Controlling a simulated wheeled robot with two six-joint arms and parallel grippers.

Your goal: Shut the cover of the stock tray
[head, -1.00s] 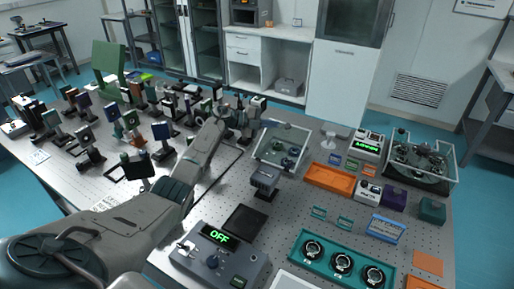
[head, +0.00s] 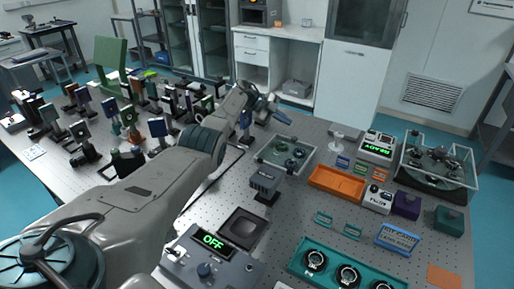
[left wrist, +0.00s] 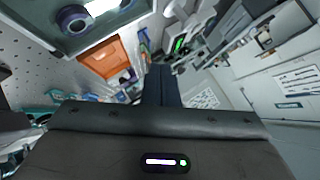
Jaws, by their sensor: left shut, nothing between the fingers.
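The stock tray (head: 260,161) is a shallow, pale-rimmed box with dark round parts inside, near the middle of the optical table in the head view. Its edge and a round part also show at the top left of the left wrist view (left wrist: 92,42). No pane stands up behind it; I cannot clearly make out the clear cover lying over it. My left gripper (head: 285,118) is shut and empty, raised above and behind the tray's far side. Its dark fingers are together in the left wrist view (left wrist: 161,85). My right gripper is not in view.
A dark post-mounted device (head: 265,181) stands just in front of the tray. An orange bin (head: 337,183) lies to its right, and a clear-walled case (head: 440,165) stands farther right. Many mounted optics (head: 109,108) crowd the table's left. A control box (head: 212,262) reads OFF.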

